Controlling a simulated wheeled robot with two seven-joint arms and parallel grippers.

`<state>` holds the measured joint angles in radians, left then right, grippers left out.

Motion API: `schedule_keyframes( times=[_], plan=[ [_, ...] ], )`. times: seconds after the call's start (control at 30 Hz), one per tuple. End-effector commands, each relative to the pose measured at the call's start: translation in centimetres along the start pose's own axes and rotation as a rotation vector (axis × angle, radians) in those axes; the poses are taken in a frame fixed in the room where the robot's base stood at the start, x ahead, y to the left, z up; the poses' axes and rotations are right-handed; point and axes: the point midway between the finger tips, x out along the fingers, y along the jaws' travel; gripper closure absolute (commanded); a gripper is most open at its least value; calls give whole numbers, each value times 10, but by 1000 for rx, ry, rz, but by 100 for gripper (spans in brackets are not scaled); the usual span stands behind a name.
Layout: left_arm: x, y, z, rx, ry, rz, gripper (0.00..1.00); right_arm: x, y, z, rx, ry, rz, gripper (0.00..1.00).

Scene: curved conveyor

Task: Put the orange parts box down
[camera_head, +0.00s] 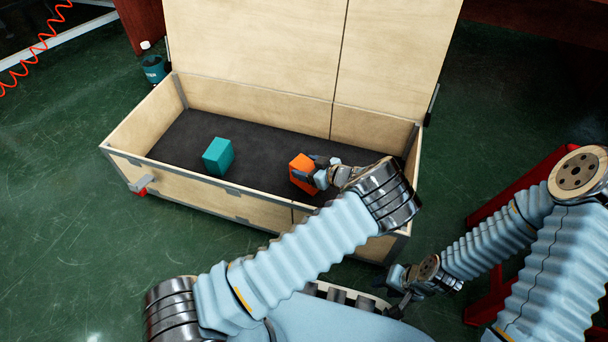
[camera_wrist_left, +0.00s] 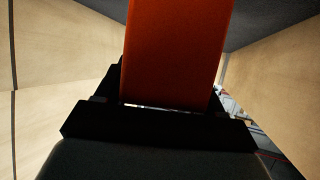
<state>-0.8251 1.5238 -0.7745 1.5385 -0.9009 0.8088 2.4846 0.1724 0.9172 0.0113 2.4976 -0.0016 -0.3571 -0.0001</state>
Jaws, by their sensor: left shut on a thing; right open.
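The orange parts box (camera_head: 301,169) is inside the open wooden crate (camera_head: 210,191), toward its right end. My left gripper (camera_head: 308,175) is shut on the orange parts box. In the left wrist view the orange parts box (camera_wrist_left: 178,55) rises between the dark fingers of the left gripper (camera_wrist_left: 165,105). Whether its underside touches the crate's dark floor I cannot tell. My right gripper (camera_head: 398,298) is open and low, outside the crate at the lower right, partly hidden.
A teal box (camera_head: 217,156) sits on the crate floor left of the orange one, with bare floor between them. The crate's lid (camera_head: 300,45) stands open at the back. A bottle (camera_head: 153,66) stands behind the crate's left end. Red framing (camera_head: 510,192) is at the right.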

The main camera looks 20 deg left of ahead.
Motion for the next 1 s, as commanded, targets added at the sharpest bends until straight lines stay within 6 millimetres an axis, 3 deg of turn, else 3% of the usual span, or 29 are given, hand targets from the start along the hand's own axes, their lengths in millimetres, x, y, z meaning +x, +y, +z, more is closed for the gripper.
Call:
schedule_keyframes(
  times=[0.2,0.37,0.4,0.57,0.87,1.0],
  plan=[
    [14,0,28,1,0,-1,74,8,3,0,0,2,0,57],
    [14,0,29,0,-1,0,74,7,2,0,0,2,0,57],
    [14,-1,29,0,-3,0,31,7,2,0,0,2,0,57],
    [14,-1,29,1,-2,0,6,7,2,0,0,2,0,57],
    [12,0,28,1,-1,0,6,6,2,0,0,2,0,57],
    [-3,0,26,1,0,2,6,3,1,0,0,2,0,57]
  ],
)
